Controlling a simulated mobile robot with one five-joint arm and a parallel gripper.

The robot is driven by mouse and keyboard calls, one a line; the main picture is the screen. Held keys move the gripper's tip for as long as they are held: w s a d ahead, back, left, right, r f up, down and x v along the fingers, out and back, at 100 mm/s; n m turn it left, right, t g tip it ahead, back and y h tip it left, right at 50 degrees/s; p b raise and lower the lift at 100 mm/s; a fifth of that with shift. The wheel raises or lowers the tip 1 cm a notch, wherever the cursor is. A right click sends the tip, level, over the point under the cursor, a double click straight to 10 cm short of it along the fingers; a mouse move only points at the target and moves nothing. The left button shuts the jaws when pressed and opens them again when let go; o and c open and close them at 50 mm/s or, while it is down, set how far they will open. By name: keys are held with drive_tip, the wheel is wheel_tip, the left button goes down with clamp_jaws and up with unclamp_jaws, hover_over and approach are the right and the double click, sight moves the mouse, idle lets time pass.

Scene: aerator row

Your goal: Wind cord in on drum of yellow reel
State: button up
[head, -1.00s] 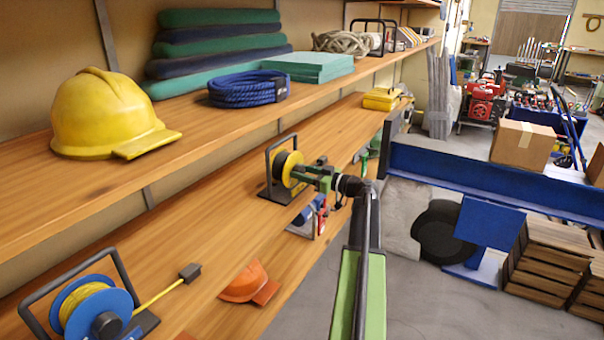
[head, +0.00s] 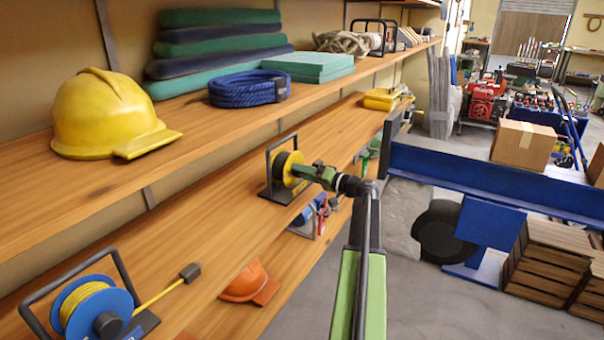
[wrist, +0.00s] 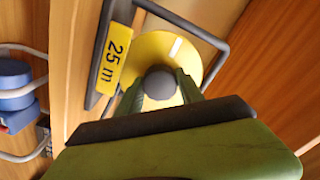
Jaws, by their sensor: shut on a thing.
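The yellow reel (head: 281,166) stands in a dark frame on the middle shelf. The wrist view shows its round yellow face (wrist: 190,57) with a white mark and a yellow "25 m" label on the frame. My gripper (head: 304,171) reaches the reel from the right. In the wrist view, my gripper (wrist: 160,88) has its green fingers on either side of the grey knob (wrist: 160,80) at the centre of the reel's face, shut on it. The cord of this reel and its loose end cannot be made out.
A blue reel (head: 119,297) with yellow cord and a dark plug stands nearer on the same shelf. A yellow hard hat (head: 105,112) and blue rope (head: 243,88) are above.

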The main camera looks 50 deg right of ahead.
drive_tip(key=m, duration=0.4)
drive_tip(key=shift+m, duration=0.3)
drive_tip(key=m, duration=0.4)
drive_tip(key=shift+m, duration=0.3)
drive_tip(key=m, duration=0.4)
drive_tip(key=shift+m, duration=2.1)
drive_tip(key=o, duration=1.4)
drive_tip(key=shift+s, duration=0.1)
